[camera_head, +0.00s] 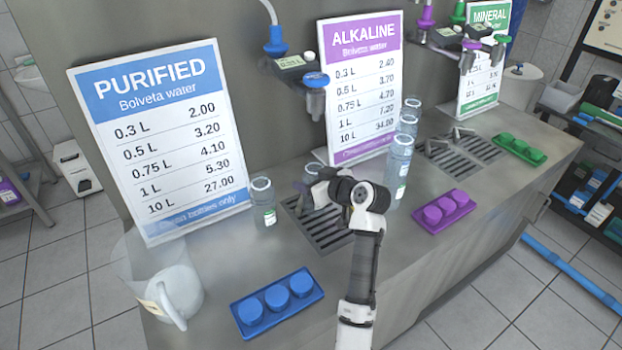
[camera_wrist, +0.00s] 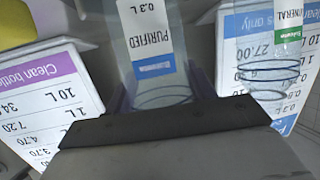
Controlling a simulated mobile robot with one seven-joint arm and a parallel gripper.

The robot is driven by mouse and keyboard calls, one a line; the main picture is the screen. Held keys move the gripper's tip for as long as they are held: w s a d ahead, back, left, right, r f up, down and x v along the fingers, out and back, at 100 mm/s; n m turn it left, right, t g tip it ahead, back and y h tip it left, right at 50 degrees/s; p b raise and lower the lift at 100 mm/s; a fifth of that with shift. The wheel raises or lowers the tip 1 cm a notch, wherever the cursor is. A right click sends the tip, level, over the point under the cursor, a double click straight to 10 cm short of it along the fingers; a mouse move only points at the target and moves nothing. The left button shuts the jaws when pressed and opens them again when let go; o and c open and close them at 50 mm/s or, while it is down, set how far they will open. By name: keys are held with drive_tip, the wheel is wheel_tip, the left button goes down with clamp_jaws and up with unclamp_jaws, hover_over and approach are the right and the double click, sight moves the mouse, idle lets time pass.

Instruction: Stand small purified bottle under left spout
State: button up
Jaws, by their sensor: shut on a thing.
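The small purified bottle shows in the wrist view (camera_wrist: 150,45), clear with a white "0.3 L PURIFIED" label and a blue band. My gripper (camera_wrist: 160,95) is shut on it. In the head view, my gripper (camera_head: 318,190) hides most of the bottle (camera_head: 311,171), whose top shows behind the fingers. It is over the left drain grate (camera_head: 325,238), below the left spout (camera_head: 315,92) with its blue nozzle. The bottle looks upright. I cannot tell whether its base touches the grate.
A bottle with a green label (camera_head: 264,205) stands left of the grate. Several clear bottles (camera_head: 399,165) stand right of my gripper. A blue cap tray (camera_head: 245,319), a purple cap tray (camera_head: 461,198) and a white jug (camera_head: 178,290) are on the counter. The price sign (camera_head: 165,140) stands behind.

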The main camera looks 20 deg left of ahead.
drive_tip(key=o, duration=1)
drive_tip(key=shift+c, duration=0.2)
drive_tip(key=b+v, duration=0.3)
drive_tip(key=v, duration=0.9)
